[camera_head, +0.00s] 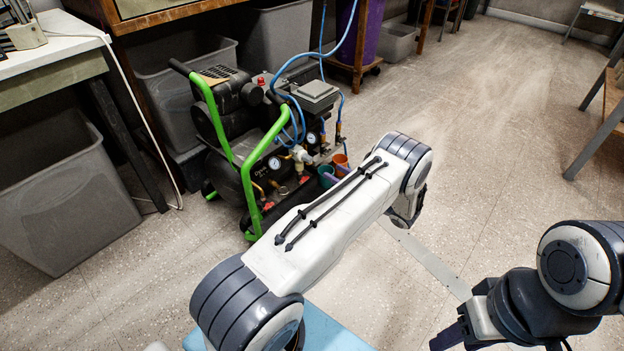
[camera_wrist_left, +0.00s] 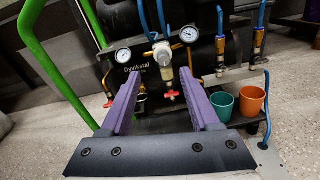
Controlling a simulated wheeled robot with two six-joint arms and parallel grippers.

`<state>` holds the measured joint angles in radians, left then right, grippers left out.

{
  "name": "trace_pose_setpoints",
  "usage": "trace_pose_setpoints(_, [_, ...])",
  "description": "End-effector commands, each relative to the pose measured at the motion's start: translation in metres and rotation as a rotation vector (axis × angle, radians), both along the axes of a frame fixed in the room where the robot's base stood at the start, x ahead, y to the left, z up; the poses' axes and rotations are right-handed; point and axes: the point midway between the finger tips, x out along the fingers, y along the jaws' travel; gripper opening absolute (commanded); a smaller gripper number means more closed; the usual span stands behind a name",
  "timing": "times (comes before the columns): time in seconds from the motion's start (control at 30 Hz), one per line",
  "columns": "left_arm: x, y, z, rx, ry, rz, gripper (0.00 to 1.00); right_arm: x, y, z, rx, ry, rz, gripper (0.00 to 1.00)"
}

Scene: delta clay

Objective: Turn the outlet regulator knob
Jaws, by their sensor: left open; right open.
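The outlet regulator knob, a pale grey round knob (camera_wrist_left: 162,52), is on the front of the air compressor between two round pressure gauges. In the left wrist view my left gripper (camera_wrist_left: 160,77) is open, its two purple fingers pointing at the compressor. The knob appears in line with the gap between the fingertips, beyond them; contact is not visible. In the head view the compressor (camera_head: 229,128) stands on the floor, its regulator (camera_head: 300,154) small. My left forearm hides most of that gripper there. My right gripper (camera_head: 450,337) is open at the bottom right, partly cut off.
Red valve handles (camera_wrist_left: 172,95) sit below the knob. A teal cup (camera_wrist_left: 222,105) and an orange cup (camera_wrist_left: 252,101) are to the right. Green handle bars (camera_wrist_left: 45,70) rise at left. Blue hoses hang above. Open floor (camera_head: 480,130) lies right of the compressor.

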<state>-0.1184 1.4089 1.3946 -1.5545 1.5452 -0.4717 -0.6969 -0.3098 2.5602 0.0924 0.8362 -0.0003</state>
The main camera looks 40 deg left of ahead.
Motion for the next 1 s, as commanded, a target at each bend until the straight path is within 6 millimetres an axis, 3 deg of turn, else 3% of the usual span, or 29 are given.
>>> trace_pose_setpoints(0.03, [0.001,0.004,-0.015,0.015,0.01,-0.007,0.63,0.0,0.0,-0.01,0.001,-0.001,0.0,0.5])
trace_pose_setpoints(0.13, [0.002,0.008,-0.021,0.031,0.02,-0.018,0.63,0.0,0.0,-0.014,0.001,-0.001,0.0,0.5])
trace_pose_setpoints(0.27, [0.004,0.021,-0.022,0.035,0.021,-0.017,0.63,0.0,0.0,-0.019,0.001,-0.001,0.0,0.5])
trace_pose_setpoints(0.7, [0.013,0.096,-0.023,0.032,0.019,-0.017,0.63,0.0,0.0,-0.052,0.001,-0.001,0.0,0.5])
trace_pose_setpoints(1.0, [0.016,0.11,-0.02,0.032,0.021,-0.02,0.63,0.0,0.0,-0.056,0.0,0.0,0.0,0.5])
